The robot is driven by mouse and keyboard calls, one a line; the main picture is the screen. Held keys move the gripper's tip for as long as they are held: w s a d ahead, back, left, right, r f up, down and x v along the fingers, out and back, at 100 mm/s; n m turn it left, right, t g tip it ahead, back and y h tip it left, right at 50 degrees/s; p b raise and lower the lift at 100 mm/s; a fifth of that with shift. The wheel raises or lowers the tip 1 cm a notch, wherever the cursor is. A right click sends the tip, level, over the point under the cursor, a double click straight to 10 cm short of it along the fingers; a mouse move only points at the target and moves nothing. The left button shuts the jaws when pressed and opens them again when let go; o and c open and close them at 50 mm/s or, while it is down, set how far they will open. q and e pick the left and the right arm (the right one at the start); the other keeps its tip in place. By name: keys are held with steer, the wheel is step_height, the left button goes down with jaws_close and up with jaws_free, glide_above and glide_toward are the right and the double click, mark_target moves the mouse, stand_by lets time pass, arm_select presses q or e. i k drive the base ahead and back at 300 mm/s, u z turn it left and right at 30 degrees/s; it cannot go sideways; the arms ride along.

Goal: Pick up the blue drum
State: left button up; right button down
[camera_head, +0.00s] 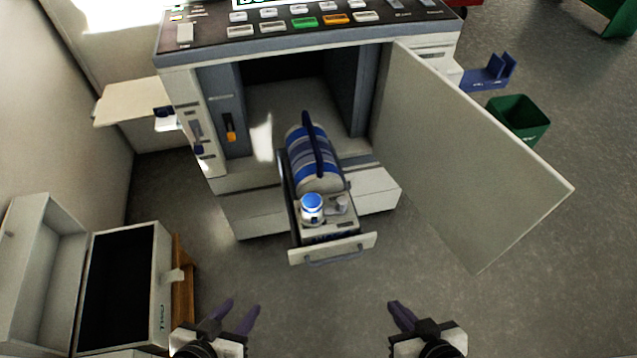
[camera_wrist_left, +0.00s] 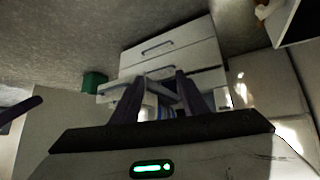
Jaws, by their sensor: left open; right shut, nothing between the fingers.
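The blue drum (camera_head: 302,158) is a cylinder with blue and white bands and a dark blue handle over its top. It lies in a pulled-out drawer tray (camera_head: 332,250) at the front of a large grey machine. A small blue-capped part (camera_head: 312,207) stands in front of it on the tray. My left gripper (camera_head: 238,309) is open and empty, in front of and left of the tray. In the left wrist view, a bit of blue (camera_wrist_left: 166,112) shows between the left fingers. My right gripper (camera_head: 396,306) is shut and empty, in front of and right of the tray.
The machine's door (camera_head: 470,160) stands open on the right. An open dark-lined box (camera_head: 162,290) with its lid raised is at the lower left. A green bin (camera_head: 520,118) stands at the right. The floor between my grippers and the tray is clear.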

mark_target(309, 165)
steer(key=u, duration=1.25)
steer(key=i, duration=0.35)
steer(key=z, duration=1.95)
